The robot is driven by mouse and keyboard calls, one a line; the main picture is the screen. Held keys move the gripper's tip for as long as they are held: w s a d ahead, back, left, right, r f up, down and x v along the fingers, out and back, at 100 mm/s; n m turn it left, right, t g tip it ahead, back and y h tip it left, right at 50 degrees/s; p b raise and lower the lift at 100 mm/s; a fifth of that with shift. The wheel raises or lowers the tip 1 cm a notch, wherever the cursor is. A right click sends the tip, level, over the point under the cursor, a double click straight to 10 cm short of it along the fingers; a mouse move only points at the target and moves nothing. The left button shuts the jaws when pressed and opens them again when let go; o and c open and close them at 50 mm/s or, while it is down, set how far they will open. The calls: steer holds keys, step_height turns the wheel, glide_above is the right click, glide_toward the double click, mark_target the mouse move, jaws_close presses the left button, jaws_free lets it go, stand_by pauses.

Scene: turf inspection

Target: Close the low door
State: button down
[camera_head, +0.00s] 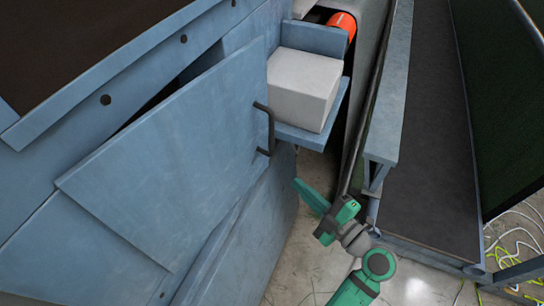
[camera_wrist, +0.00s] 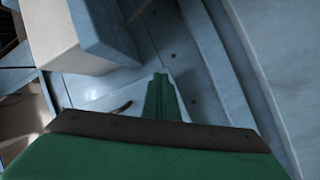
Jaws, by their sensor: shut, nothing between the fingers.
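The low door looks to be the blue metal panel (camera_head: 170,160) on the left in the head view. It stands tilted out from the blue cabinet, with a dark gap behind its upper edge. A black bar handle (camera_head: 270,130) sits at its right edge. My green gripper (camera_head: 298,184) is right of the door and below the handle in the picture, apart from both. Its fingers are together and empty. In the wrist view the closed fingers (camera_wrist: 160,84) point toward blue metal panels; I cannot tell for sure which of these is the door.
A white block (camera_head: 302,85) sits on a blue shelf beside the handle; it also seems to show in the wrist view (camera_wrist: 60,35). An orange cylinder (camera_head: 343,24) lies behind it. A dark conveyor belt (camera_head: 428,130) with a blue rail runs along the right. Cables (camera_head: 515,235) lie on the floor.

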steer(key=s+d+r+n+g+y, duration=0.3)
steer(key=r+n, duration=0.5)
steer(key=n, duration=0.1)
steer(key=x, duration=1.3)
steer(key=shift+s+a+r+n+y, duration=0.3)
steer(key=shift+s+n, duration=0.1)
steer(key=shift+w, duration=0.1)
